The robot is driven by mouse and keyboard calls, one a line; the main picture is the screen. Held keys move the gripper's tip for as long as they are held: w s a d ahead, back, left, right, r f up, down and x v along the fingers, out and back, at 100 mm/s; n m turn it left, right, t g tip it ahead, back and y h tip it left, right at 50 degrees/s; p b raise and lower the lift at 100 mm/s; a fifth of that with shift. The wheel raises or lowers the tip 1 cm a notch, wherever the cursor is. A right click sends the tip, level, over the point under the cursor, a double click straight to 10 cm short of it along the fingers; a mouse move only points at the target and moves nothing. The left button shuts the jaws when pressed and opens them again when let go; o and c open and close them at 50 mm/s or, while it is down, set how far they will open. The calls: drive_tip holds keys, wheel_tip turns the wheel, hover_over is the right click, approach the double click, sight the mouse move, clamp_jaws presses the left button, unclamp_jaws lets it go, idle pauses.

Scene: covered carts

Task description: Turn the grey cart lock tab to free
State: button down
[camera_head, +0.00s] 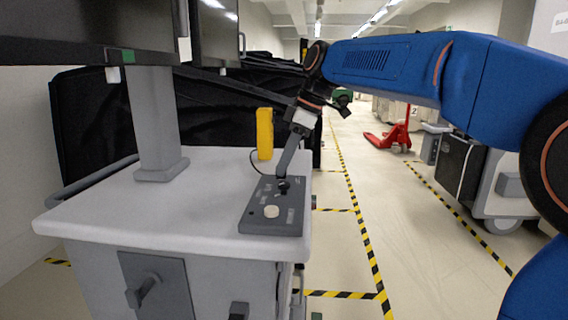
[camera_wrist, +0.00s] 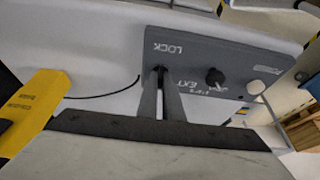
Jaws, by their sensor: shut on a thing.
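The grey cart (camera_head: 130,215) has a dark grey control panel (camera_head: 258,217) on its top, near the right edge. The panel also shows in the wrist view (camera_wrist: 200,52), with the labels LOCK and EXT. My gripper (camera_head: 281,176) reaches down to the far end of the panel. In the wrist view my gripper (camera_wrist: 161,75) has its fingertips close together just below the word LOCK, shut on the lock tab. The fingers hide nearly all of the tab, so its angle cannot be told. A black knob (camera_wrist: 215,78) sits beside the fingers, apart from them.
A yellow box (camera_head: 264,134) with a black cable stands behind the panel; it is also left in the wrist view (camera_wrist: 35,105). A white button (camera_head: 271,211) is on the panel. A monitor post (camera_head: 155,120) rises at left. A red pallet jack (camera_head: 392,137) stands in the aisle.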

drive_tip(key=c, duration=1.9)
unclamp_jaws()
drive_tip(key=v, duration=1.7)
drive_tip(key=shift+d+r, duration=0.1)
drive_tip(key=shift+r, duration=0.05)
